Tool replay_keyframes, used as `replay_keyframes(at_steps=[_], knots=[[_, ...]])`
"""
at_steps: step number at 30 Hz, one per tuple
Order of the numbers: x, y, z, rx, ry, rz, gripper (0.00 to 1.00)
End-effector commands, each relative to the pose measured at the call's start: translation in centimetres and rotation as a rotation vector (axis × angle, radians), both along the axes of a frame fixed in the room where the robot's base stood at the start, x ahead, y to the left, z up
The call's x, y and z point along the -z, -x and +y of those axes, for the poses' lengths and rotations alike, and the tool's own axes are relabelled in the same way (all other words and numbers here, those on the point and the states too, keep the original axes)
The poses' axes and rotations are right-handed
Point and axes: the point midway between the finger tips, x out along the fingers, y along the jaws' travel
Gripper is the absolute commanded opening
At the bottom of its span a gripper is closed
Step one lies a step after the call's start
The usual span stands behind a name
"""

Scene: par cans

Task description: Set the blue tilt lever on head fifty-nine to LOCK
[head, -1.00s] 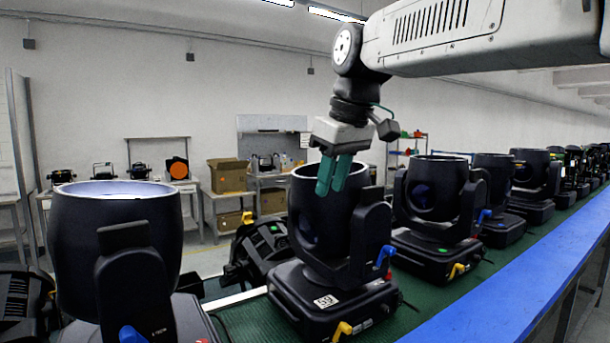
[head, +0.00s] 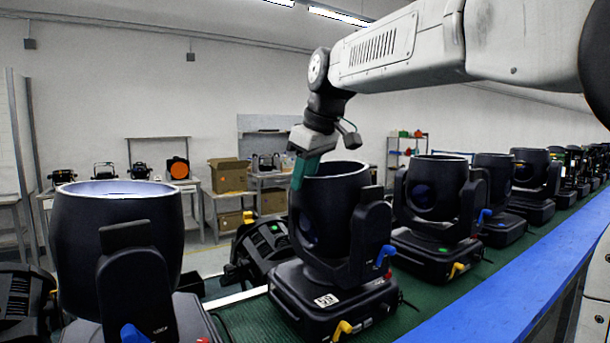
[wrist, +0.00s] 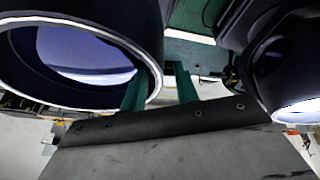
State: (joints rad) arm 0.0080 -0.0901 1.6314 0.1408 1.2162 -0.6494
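Head fifty-nine (head: 328,222) is the black moving light in the middle of the head view, with a white 59 label (head: 326,300) on its base. Its blue tilt lever (head: 386,254) sticks out at the right foot of the yoke arm. A yellow lever (head: 343,328) is on the base front. My gripper (head: 299,182) points down at the barrel's upper left rim, well away from the blue lever. The blue lever cannot be made out there.
Another light (head: 118,235) with a blue lever (head: 133,334) stands close at the left. More lights (head: 437,200) line the green belt (head: 420,294) to the right. A blue rail (head: 500,290) runs along the near side. Barrels flank my fingers in the wrist view.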

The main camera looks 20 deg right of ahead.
Motion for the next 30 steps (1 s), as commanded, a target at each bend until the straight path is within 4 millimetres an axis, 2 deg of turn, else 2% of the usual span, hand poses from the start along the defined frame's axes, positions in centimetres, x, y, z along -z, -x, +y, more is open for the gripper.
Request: replay_keyframes(at_steps=[5, 6, 9, 14, 21, 27, 28, 30], knots=[[0.0, 0.0, 0.0, 0.0, 0.0, 0.0, 0.3], [0.0, 0.0, 0.0, 0.0, 0.0, 0.0, 0.28], [0.0, 0.0, 0.0, 0.0, 0.0, 0.0, 0.0], [0.0, 0.0, 0.0, 0.0, 0.0, 0.0, 0.0], [-1.3, -0.3, -1.7, 0.002, 0.003, -0.002, 0.0], [-1.4, -0.4, -1.9, 0.005, 0.005, -0.005, 0.0], [-1.4, -0.4, -1.9, 0.005, 0.005, -0.005, 0.14], [-1.4, -0.4, -1.9, 0.005, 0.005, -0.005, 0.3]])
